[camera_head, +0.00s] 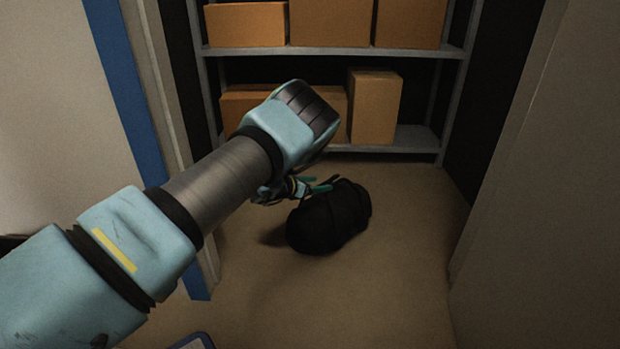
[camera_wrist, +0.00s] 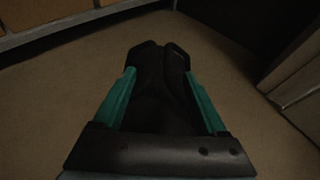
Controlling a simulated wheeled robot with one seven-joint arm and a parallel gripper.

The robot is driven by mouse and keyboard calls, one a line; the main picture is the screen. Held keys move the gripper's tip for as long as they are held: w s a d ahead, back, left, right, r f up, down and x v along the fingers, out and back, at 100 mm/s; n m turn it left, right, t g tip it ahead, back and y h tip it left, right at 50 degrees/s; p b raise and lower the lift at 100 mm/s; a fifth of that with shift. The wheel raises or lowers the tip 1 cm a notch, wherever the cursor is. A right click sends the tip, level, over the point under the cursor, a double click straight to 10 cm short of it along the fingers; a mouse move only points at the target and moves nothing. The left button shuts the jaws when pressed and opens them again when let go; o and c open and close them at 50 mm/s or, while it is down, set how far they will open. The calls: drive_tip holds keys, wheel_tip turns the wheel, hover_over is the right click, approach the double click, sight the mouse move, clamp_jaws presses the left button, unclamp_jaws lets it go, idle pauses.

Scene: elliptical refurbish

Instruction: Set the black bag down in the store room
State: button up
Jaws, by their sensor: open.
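The black bag (camera_head: 335,218) is a dark, rounded duffel inside the store room, in front of the shelves. It appears to rest on the floor, with a dark shadow to its left. My gripper (camera_head: 318,186) is at the bag's upper left side, its green fingers reaching over the top. In the wrist view, my gripper (camera_wrist: 160,85) has its two green fingers spread apart, with the black bag (camera_wrist: 158,70) between and below them. I cannot tell whether the fingers touch the bag. My forearm hides part of the doorway and shelf in the head view.
A metal shelf rack (camera_head: 420,140) with several cardboard boxes (camera_head: 375,105) stands at the back. A blue-edged door frame (camera_head: 135,110) is on the left and a wall (camera_head: 540,180) on the right. The floor (camera_head: 400,270) right of and before the bag is clear.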

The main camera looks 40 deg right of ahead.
drive_tip(key=shift+p+v, duration=0.55)
drive_tip(key=shift+v, duration=1.55)
